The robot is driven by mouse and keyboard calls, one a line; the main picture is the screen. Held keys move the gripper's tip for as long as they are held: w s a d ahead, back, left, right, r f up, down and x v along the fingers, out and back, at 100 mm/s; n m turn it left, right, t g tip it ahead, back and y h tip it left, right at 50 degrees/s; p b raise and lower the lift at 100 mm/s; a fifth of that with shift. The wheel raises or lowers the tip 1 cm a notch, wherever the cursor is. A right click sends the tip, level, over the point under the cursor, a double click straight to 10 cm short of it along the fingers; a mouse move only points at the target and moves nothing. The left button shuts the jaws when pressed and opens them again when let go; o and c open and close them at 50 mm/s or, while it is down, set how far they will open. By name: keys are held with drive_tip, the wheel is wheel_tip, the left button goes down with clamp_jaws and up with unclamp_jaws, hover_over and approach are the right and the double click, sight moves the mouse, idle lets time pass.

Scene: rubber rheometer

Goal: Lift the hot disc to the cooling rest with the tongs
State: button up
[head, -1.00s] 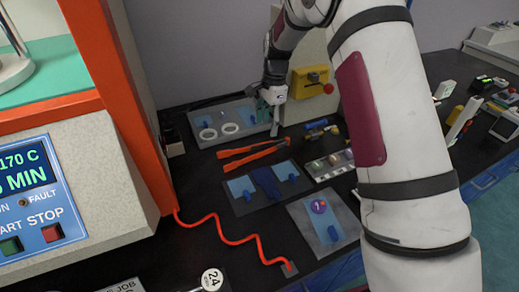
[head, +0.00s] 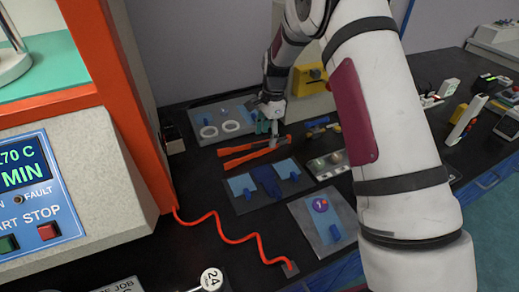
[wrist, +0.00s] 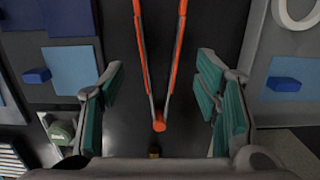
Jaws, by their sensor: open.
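The orange tongs (head: 246,155) lie on the black bench; in the wrist view their two arms (wrist: 179,50) run up from the joined end (wrist: 158,122). My gripper (head: 272,132) is over the joined end of the tongs. In the wrist view my gripper (wrist: 161,100) is open, with one teal-padded finger on each side of the tongs, apart from them. A small round purple piece marked 1 (head: 320,205) lies on a blue and grey plate (head: 338,240). I cannot tell which piece is the hot disc or which is the cooling rest.
A grey tray with two white rings (head: 208,132) stands behind the tongs. A plate with blue pads (head: 241,204) lies in front. A small tray of round samples (head: 318,167) is right of them. A red cable (head: 232,232) crosses the bench near the press.

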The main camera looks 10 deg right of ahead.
sight(266, 142)
drive_tip(key=shift+a+f+b, duration=0.15)
drive_tip(key=shift+f+b, duration=0.5)
drive_tip(key=shift+f, duration=1.3)
drive_tip(key=c, duration=0.7)
wheel_tip(266, 142, up, 12)
drive_tip(key=p, duration=0.2)
drive_tip(key=shift+p, duration=0.4)
